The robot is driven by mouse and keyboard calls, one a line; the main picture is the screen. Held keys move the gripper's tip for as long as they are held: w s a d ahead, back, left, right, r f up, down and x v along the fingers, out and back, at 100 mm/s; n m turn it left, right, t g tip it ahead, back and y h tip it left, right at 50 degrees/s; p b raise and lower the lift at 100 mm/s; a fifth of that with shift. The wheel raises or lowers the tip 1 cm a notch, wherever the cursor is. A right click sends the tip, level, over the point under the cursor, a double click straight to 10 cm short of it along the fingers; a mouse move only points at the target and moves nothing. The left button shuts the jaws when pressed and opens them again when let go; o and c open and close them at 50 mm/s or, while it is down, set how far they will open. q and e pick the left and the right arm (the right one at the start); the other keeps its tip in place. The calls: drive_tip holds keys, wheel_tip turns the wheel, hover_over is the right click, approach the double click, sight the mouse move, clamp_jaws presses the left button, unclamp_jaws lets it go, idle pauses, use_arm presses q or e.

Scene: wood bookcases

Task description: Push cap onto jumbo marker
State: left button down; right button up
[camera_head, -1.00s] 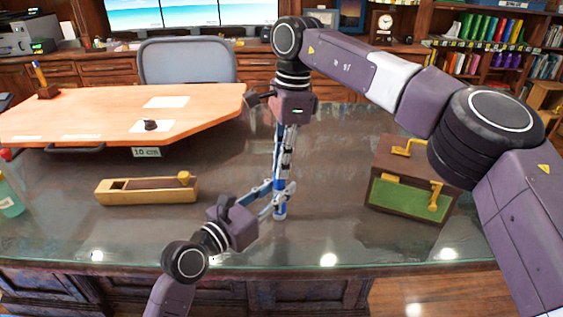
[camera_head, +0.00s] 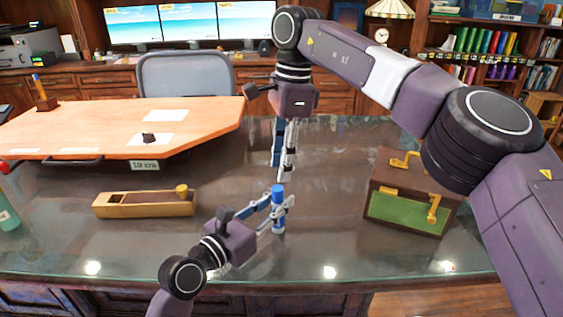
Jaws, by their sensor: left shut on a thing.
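The jumbo marker (camera_head: 278,221) stands upright above the desk's front part, its lower body blue. The blue cap (camera_head: 277,190) sits at its top; I cannot tell whether it is pushed fully down. My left gripper (camera_head: 279,207) comes from the lower left and is shut on the marker around its middle, hiding part of it. My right gripper (camera_head: 284,173) points straight down just above the cap, apart from it. Its fingers look slightly parted, with nothing visible between them.
The dark glossy desk (camera_head: 330,215) has free room on both sides of the marker. A long wooden box (camera_head: 145,206) lies left, a brown-and-green case (camera_head: 405,212) stands right. A raised orange wooden board (camera_head: 70,125) is at the back left. A green bottle (camera_head: 8,212) is at the left edge.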

wheel_tip(320, 180, up, 8)
drive_tip(key=shift+d+f, duration=0.25)
drive_tip(key=shift+d, duration=0.15)
idle(0.4)
drive_tip(key=shift+w, duration=0.1)
use_arm(q)
drive_tip(key=c, duration=1.6)
unclamp_jaws()
drive_tip(key=v, duration=1.2)
